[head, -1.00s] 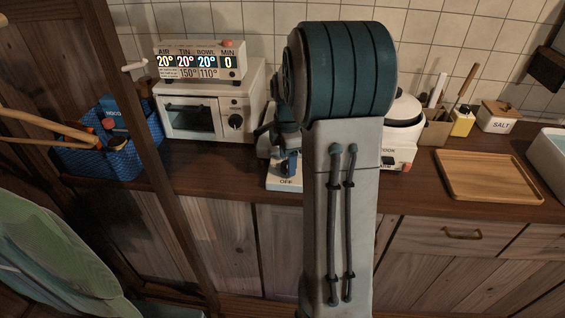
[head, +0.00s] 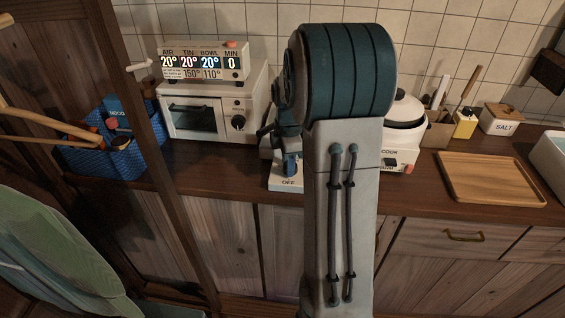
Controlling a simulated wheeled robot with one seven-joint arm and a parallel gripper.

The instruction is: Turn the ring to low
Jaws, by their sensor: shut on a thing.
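The ring (head: 279,187) is a white unit on the counter with an "OFF" label on its front edge. It is mostly hidden behind my arm. My gripper (head: 290,170) points down at the front of the ring, just above the label. It is shut on what appears to be the ring's knob, which its fingers cover. The knob's setting cannot be made out.
A white oven (head: 207,112) with a dial stands left of the ring, under a temperature display (head: 203,63). A white cooker (head: 404,128) stands to the right. Further right are a wooden board (head: 489,179) and a salt box (head: 502,119). A blue basket (head: 118,160) is at the left.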

